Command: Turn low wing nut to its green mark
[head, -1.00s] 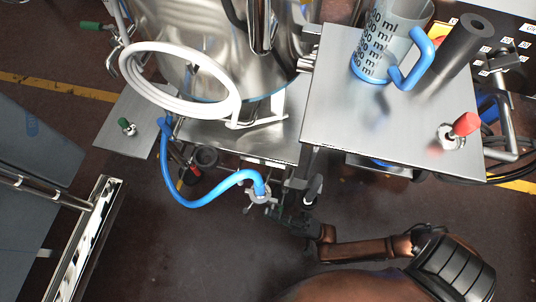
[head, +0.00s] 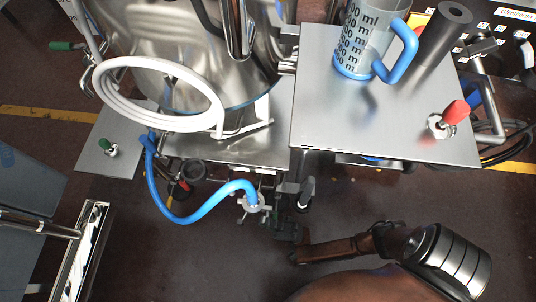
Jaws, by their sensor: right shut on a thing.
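A metal clamp (head: 246,208) sits around the lower end of the blue hose (head: 195,215), below the steel tank. The low wing nut is too small and too covered by my gripper to make out, and I cannot see its green mark. My right gripper (head: 277,214) is dark and comes in from the lower right, just right of the clamp. It is shut on a small part there, apparently the wing nut. My left gripper is not in view.
The steel tank (head: 180,75) carries a coiled white hose (head: 107,104). A steel table (head: 390,125) at right holds a measuring jug (head: 360,45), a dark cylinder (head: 440,40) and a red-handled valve (head: 453,113). A green-handled fitting (head: 110,147) stands on a left plate. The floor below is clear.

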